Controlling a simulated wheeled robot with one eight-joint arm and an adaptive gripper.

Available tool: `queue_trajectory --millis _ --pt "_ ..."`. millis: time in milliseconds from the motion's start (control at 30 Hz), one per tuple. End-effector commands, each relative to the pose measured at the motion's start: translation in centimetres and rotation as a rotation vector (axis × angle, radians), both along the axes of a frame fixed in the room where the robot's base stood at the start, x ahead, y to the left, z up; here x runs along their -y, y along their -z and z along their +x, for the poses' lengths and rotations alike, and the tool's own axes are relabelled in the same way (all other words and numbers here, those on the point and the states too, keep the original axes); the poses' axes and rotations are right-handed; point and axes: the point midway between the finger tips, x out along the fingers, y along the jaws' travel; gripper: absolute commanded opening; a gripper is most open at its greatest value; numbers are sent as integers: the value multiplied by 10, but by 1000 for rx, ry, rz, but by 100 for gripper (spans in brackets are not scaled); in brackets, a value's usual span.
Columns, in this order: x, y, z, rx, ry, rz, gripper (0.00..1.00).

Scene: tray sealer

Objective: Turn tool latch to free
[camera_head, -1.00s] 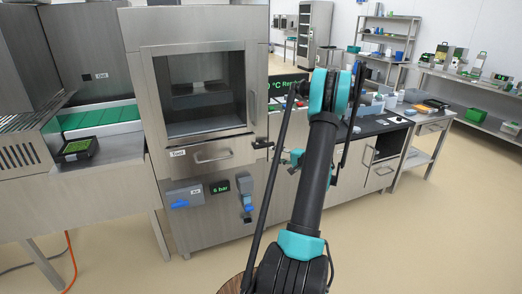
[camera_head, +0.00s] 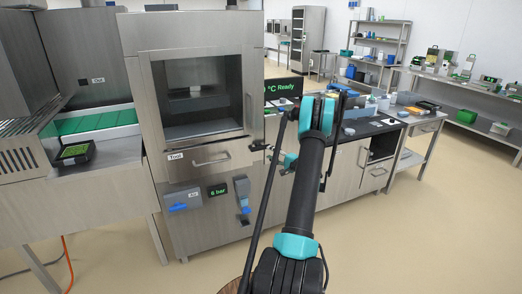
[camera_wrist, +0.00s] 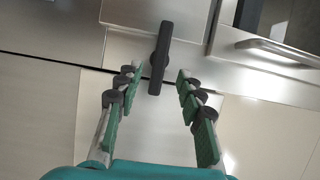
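The tool latch is a black bar handle on a round hub (camera_wrist: 161,58). In the wrist view it stands nearly upright in the picture, slightly tilted, on a steel panel. In the head view a small dark piece that appears to be the latch (camera_head: 258,147) sits at the right edge of the sealer, beside the drawer labelled Tool (camera_head: 211,158). My gripper (camera_wrist: 157,72) is open, with its green-padded fingers apart on either side of the latch's lower end. Nothing is held, and I cannot tell the remaining depth. In the head view my arm hides most of the gripper.
A blue-handled air valve (camera_head: 184,207) and the 6 bar display (camera_head: 218,190) are below the drawer. A dark-topped counter (camera_head: 366,128) stands right of the sealer. The floor in front is clear.

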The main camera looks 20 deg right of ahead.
Motion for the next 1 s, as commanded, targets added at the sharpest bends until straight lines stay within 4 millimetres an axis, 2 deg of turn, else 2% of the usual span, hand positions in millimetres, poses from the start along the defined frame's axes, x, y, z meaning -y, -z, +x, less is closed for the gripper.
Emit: queue_trajectory --millis 200,400,567,833,867,1000 --pt "-18 0 39 0 -2 0 38" --pt "-29 0 63 0 -1 0 38" --pt "-32 0 71 0 0 0 38" --pt "-33 0 72 0 1 0 38" --pt "-33 0 72 0 1 0 37" --pt "-33 0 72 0 0 0 19"
